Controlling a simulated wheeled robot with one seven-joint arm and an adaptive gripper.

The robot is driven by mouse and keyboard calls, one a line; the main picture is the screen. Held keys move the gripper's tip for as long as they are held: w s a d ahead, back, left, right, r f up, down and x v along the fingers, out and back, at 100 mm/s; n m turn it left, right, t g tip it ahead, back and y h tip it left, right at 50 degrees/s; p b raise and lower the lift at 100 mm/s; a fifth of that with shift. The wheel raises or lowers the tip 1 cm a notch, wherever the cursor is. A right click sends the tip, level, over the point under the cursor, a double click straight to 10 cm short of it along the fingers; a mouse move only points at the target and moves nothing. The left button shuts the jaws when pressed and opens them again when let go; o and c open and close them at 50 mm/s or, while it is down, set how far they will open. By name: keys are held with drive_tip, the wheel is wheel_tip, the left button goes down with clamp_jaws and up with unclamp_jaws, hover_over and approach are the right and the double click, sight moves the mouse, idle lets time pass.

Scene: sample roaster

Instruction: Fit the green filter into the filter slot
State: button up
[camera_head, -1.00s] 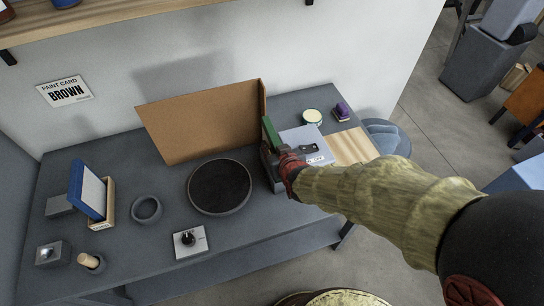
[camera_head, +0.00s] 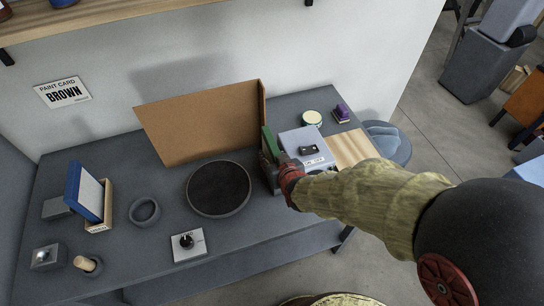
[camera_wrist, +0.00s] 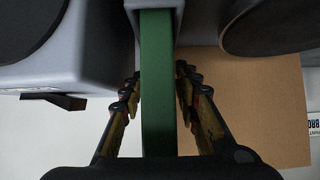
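The green filter (camera_head: 267,142) stands upright as a thin plate at the left side of the grey boxy machine (camera_head: 303,140). My gripper (camera_head: 283,172) is shut on it from the near side. In the wrist view, the green filter (camera_wrist: 157,75) runs as a strip between my fingers (camera_wrist: 158,88). Its far end lies between two grey walls of the filter slot (camera_wrist: 129,8). How deep it sits there is hidden. The slot is mostly covered by my gripper in the head view.
A brown board (camera_head: 205,125) stands just left of the machine. A round black plate (camera_head: 219,187) lies before it. A blue-framed panel (camera_head: 85,190) leans in a wooden holder (camera_head: 100,218).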

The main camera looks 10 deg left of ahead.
drive_tip(key=shift+o, duration=0.2)
drive_tip(key=p+v, duration=0.3)
drive_tip(key=v, duration=0.9)
drive_tip(key=s+d+r+m+g+h, duration=0.1)
drive_tip(key=d+r+m+h, duration=0.2)
drive_tip(key=d+r, duration=0.9)
drive_tip(key=s+d+r+m+g+h, duration=0.2)
drive_tip(key=s+d+r+m+g, duration=0.1)
drive_tip(key=s+d, duration=0.8)
drive_tip(key=d+r, duration=0.1)
drive_tip(key=d, duration=0.2)
drive_tip(key=shift+s+h, duration=0.4)
